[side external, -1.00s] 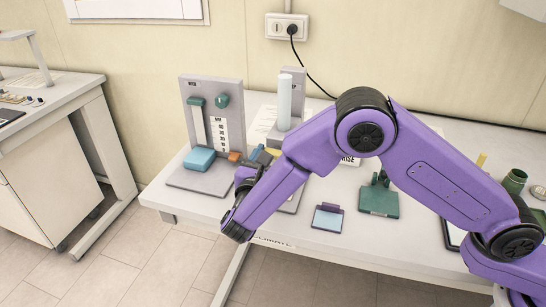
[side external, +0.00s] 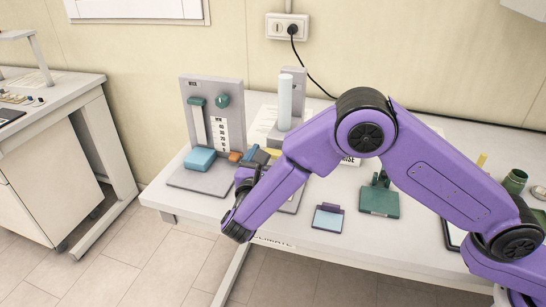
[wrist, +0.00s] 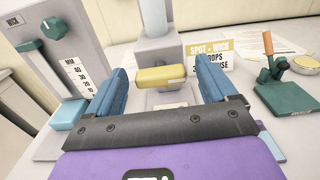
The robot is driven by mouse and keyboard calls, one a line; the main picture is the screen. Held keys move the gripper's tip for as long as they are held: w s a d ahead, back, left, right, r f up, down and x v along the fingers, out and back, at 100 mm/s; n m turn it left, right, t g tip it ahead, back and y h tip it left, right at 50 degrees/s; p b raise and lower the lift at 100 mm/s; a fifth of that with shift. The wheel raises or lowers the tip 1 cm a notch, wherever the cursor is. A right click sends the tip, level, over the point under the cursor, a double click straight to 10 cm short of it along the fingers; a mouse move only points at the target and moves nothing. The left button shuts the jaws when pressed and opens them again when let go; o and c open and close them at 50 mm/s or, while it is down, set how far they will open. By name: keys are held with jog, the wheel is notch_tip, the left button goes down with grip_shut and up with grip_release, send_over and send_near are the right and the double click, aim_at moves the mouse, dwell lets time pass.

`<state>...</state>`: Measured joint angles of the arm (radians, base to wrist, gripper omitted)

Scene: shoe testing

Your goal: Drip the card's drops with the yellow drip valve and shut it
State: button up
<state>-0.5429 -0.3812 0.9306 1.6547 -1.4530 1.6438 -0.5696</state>
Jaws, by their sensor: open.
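The yellow drip valve (wrist: 160,77) is a bar-shaped handle lying crosswise on the front of a grey stand, below a pale upright cylinder (wrist: 153,15). My gripper (wrist: 163,78) is open, with one blue finger on each side of the yellow handle. In the wrist view there are gaps between the handle and both fingers; I cannot tell how deep they reach. The card (wrist: 209,56) stands behind to the right, headed "SPOT + WICK" with a line about drops; its number is not legible. In the side view my arm hides most of the card and valve.
A grey gauge stand (side external: 211,110) with green knobs and a light-blue block (side external: 199,159) stands left of my gripper. A green device (side external: 379,200) and a small blue-purple pad (side external: 328,217) lie right of it. The table's front edge is close.

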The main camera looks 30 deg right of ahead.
jog(key=v, duration=1.7)
jog(key=shift+s, duration=0.2)
jog(key=shift+a+r, duration=0.1)
jog(key=shift+r, duration=0.05)
jog(key=s+d+r+m+g+y, duration=0.1)
jog(key=s+d+m+g+y, duration=0.2)
jog(key=d, duration=0.6)
jog(key=d+r+m+g+y, duration=0.1)
jog(key=d+m+g+y, duration=0.3)
jog(key=d, duration=0.6)
jog(key=s+d+m+g+y, duration=0.5)
jog(key=s+d, duration=0.9)
jog(key=s, duration=0.4)
jog(key=m+y, duration=0.1)
jog(key=m, duration=0.1)
jog(key=shift+s+f+m+g, duration=0.3)
jog(key=shift+s+f, duration=0.05)
